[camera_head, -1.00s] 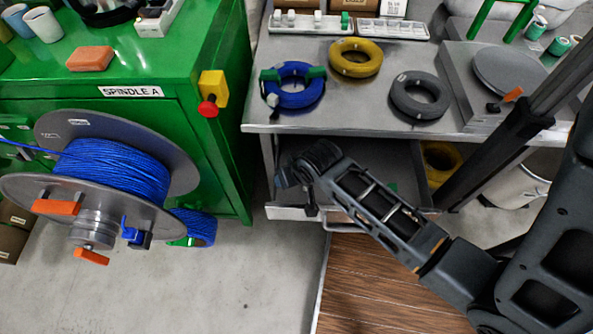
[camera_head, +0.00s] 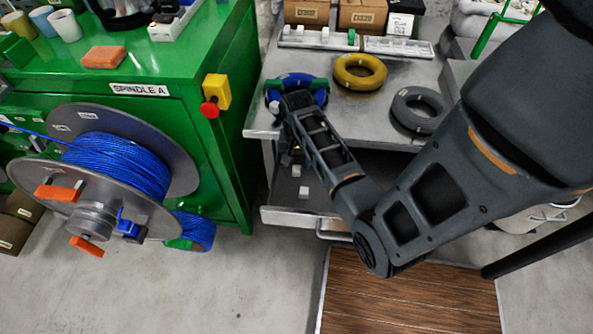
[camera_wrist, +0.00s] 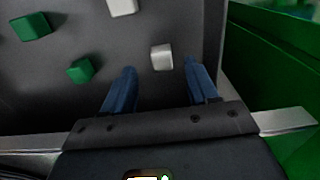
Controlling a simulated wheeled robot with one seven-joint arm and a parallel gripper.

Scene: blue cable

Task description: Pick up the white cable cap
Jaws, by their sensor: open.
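In the wrist view a white cable cap (camera_wrist: 161,57) lies on the dark floor of the open drawer, just beyond and between the two blue fingertips. My gripper (camera_wrist: 160,70) is open with nothing held. Another white cap (camera_wrist: 122,7) lies further off at the top edge. Two green caps, one larger in view (camera_wrist: 31,26) and one nearer (camera_wrist: 80,70), lie to the left. In the head view two white caps (camera_head: 304,192) show in the drawer (camera_head: 285,217) under the bench.
The drawer's metal edge (camera_wrist: 285,120) and a green cabinet wall (camera_wrist: 265,70) are close on the right in the wrist view. On the bench above are blue (camera_head: 318,84), yellow (camera_head: 360,72) and grey (camera_head: 418,110) cable coils. A cable spool (camera_head: 105,170) stands left.

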